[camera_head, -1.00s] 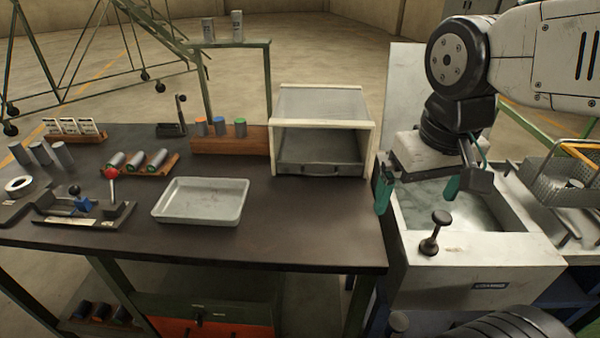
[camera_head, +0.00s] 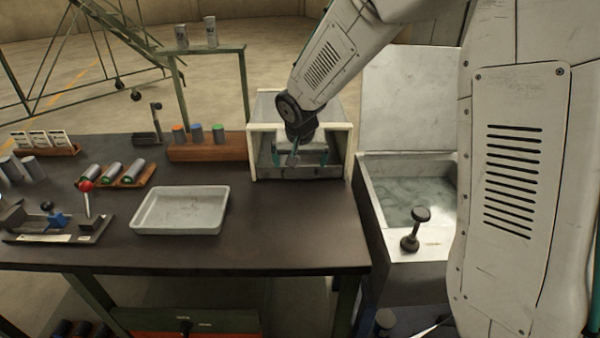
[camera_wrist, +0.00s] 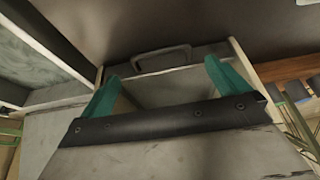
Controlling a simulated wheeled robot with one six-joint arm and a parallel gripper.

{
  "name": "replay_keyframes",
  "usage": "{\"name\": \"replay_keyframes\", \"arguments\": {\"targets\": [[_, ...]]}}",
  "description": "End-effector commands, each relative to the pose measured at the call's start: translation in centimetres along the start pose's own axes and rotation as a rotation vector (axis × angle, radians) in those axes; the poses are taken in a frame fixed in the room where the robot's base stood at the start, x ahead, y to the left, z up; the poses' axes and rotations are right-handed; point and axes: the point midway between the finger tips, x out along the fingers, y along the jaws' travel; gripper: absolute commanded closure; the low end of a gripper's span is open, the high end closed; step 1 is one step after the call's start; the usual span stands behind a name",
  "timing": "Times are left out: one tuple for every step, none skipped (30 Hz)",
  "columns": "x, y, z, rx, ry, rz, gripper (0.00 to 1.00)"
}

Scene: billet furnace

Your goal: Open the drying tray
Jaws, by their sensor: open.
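The drying box (camera_head: 265,110) is an open-fronted case with cream edges and a grey top, at the back right of the dark bench. Its drying tray (camera_head: 268,171) sits low inside. In the wrist view the tray's dark handle (camera_wrist: 161,58) shows upper middle, on the tray front (camera_wrist: 205,52). My gripper (camera_head: 292,160) is at the front opening of the box and covers part of the tray and its handle in the head view. In the wrist view its teal fingers (camera_wrist: 160,85) are apart with nothing between them, and the handle lies beyond the tips.
A shallow pale pan (camera_head: 180,210) lies on the bench left of the box. A wooden rack (camera_head: 210,150) with several capped cylinders stands beside the box. A water tank (camera_head: 410,190) with a black knob is at the right. The bench before the box is clear.

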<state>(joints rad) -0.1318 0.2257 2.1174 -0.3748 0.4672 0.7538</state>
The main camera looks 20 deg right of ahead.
Motion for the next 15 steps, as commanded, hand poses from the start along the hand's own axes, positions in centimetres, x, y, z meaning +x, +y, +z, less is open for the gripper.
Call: {"name": "replay_keyframes", "arguments": {"targets": [[0.9,0.1,0.1,0.0,-0.003,0.002,0.0],[1.4,0.1,0.1,0.001,-0.005,0.002,0.0],[2.1,0.1,0.1,0.0,-0.004,0.002,0.0],[2.6,0.1,0.1,0.0,-0.004,0.002,0.0],[3.1,0.1,0.1,0.0,-0.005,0.003,0.0],[3.7,0.1,0.1,0.001,-0.004,0.002,0.0],[4.2,0.1,0.1,0.001,-0.004,0.001,0.0],[4.6,0.1,0.1,0.0,-0.004,0.002,0.0],[5.0,0.1,0.1,-0.001,-0.003,0.002,0.0],[5.3,0.1,0.1,-0.001,-0.003,0.002,0.0],[5.6,0.1,0.1,0.0,-0.003,0.002,0.0],[5.9,0.1,0.1,0.0,-0.003,0.001,0.0],[6.0,0.1,0.1,0.0,-0.003,0.001,0.0],[6.1,0.1,0.1,0.0,-0.002,0.001,0.0],[6.2,0.1,0.1,0.0,-0.002,0.001,0.0]]}}
